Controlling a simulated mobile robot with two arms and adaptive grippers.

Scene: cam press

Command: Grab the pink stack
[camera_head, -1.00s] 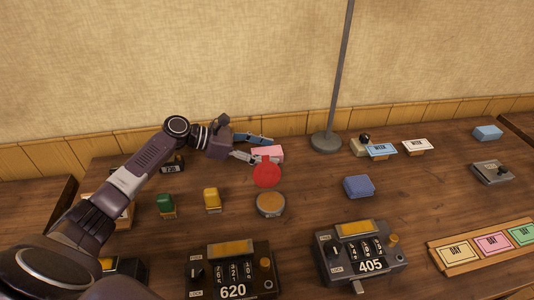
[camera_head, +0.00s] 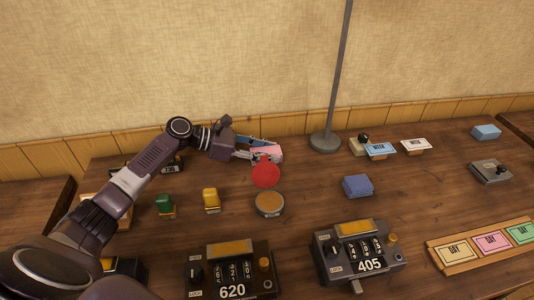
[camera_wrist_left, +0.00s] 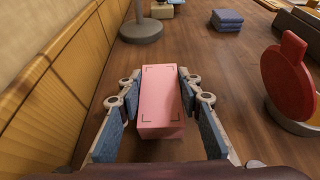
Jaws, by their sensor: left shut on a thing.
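The pink stack (camera_head: 266,152) is a pink block with dark corner marks on top, lying at the back of the table near the wall. In the left wrist view the pink stack (camera_wrist_left: 161,98) sits lengthwise between the two fingers. My left gripper (camera_head: 262,150) is shut on it, one blue-padded finger along each long side; the wrist view shows the same gripper (camera_wrist_left: 159,92). The stack appears to be at table level; I cannot tell if it is lifted. My right gripper is not in view.
A red round paddle (camera_head: 265,175) stands by a round tan-topped pad (camera_head: 270,203) in front of the stack. A lamp base (camera_head: 325,142) is to the right. A blue stack (camera_head: 357,186) lies further right. Two numbered machines (camera_head: 232,271) (camera_head: 358,249) stand at the front.

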